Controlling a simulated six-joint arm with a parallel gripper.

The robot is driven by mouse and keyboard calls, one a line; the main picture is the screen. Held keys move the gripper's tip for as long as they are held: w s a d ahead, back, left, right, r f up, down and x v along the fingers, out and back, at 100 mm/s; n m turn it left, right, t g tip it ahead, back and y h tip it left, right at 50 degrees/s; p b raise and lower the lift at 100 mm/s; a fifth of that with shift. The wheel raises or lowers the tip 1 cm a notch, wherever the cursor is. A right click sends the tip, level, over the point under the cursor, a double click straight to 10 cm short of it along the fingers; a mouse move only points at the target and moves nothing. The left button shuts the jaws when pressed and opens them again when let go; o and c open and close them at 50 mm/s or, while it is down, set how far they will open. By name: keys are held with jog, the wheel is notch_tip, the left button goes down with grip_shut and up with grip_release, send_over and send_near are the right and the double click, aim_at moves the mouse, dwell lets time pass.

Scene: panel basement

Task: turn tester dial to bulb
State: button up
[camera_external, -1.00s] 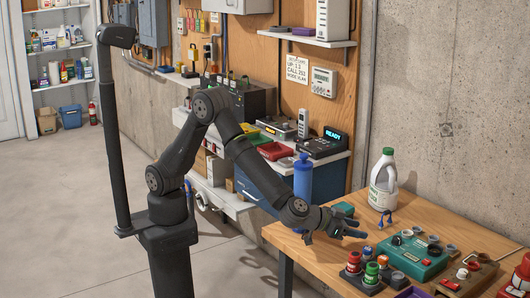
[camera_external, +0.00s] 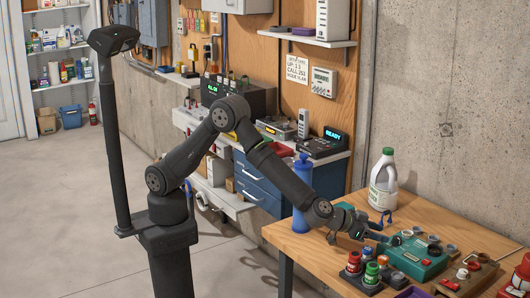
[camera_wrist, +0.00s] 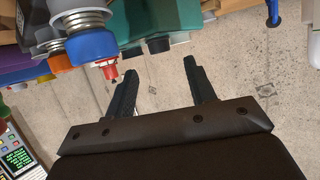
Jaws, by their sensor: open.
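The teal tester box (camera_external: 428,268) lies on the wooden table at the right, with round parts on its top. I cannot tell its dial's setting. My gripper (camera_external: 384,238) is at the box's left back edge, low over the table. In the wrist view, my gripper (camera_wrist: 160,66) is open with nothing between its two dark fingers. A teal body (camera_wrist: 172,24) with dark round parts shows beyond the fingertips, and a small red part (camera_wrist: 110,71) is close to the left finger. Whether a finger touches anything is unclear.
A brown box (camera_external: 470,275) lies to the right.

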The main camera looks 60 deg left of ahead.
aim_at(396, 237)
jog(key=x, duration=0.6)
jog(key=shift+r, duration=0.1)
jog(key=c, duration=1)
